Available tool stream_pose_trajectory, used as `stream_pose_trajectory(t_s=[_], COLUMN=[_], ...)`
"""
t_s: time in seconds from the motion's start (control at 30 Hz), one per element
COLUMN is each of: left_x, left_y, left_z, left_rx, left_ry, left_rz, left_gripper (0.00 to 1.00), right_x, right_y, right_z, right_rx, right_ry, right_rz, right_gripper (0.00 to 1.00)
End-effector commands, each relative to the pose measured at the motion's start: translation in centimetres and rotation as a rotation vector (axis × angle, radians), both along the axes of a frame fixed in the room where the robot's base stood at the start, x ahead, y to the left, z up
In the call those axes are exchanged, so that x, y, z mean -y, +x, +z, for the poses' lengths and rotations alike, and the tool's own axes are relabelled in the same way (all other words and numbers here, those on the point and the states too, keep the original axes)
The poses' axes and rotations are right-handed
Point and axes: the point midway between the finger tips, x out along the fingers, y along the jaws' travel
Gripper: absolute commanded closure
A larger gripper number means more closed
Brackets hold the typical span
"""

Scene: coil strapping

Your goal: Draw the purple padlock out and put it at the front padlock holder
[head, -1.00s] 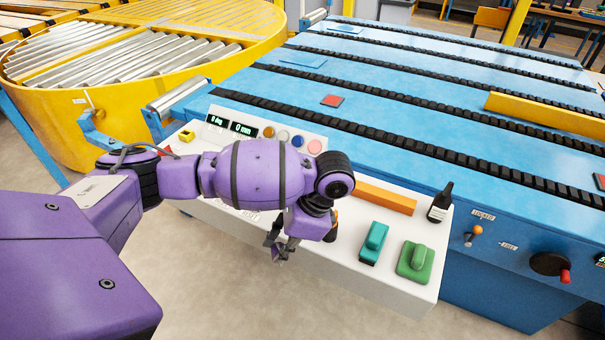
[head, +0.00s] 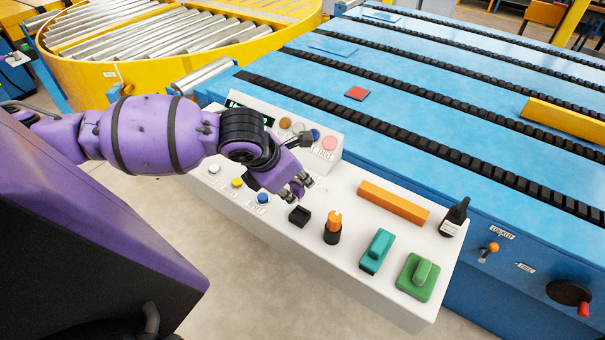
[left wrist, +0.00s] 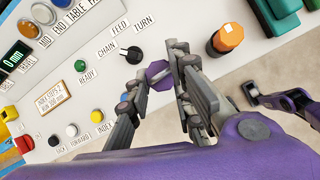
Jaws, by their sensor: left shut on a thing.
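The purple padlock (left wrist: 157,75) shows as a small purple faceted piece between the fingers of my left gripper (left wrist: 160,92) in the left wrist view. In the head view, my left gripper (head: 298,187) is shut on it above the white control panel, just behind a small square black holder (head: 299,215). Much of the padlock is hidden by the fingers, and I cannot tell whether it is clear of the panel. I cannot tell whether this black holder is the front padlock holder.
On the white panel (head: 250,210), an orange-topped black piece (head: 333,226), a teal block (head: 377,250) and a green block (head: 417,277) stand to the right. Several buttons are left of the gripper.

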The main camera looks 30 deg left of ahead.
Motion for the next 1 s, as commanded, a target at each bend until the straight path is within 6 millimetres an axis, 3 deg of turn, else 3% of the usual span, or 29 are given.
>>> stream_pose_trajectory(t_s=[0.3,0.63,0.77,1.0], left_x=[-0.1,-0.1,-0.2,-0.2], left_y=[0.0,0.1,0.3,0.0], left_z=[0.9,1.0,1.3,-1.3], left_rx=[0.003,-0.002,-0.047,-0.07], left_ry=[0.004,-0.001,-0.047,-0.063], left_rz=[-0.197,-0.187,-0.106,-0.081], left_gripper=[1.0,1.0,1.0,1.0], right_x=[0.0,-0.1,-0.1,0.2], right_y=[0.2,0.1,0.1,-1.2], right_z=[0.2,0.1,0.1,-1.2], right_rx=[0.004,0.003,0.001,-0.026], right_ry=[-0.001,0.0,0.0,-0.004], right_rz=[0.003,0.003,0.003,0.0], right_gripper=[0.55,0.55,0.55,0.55])
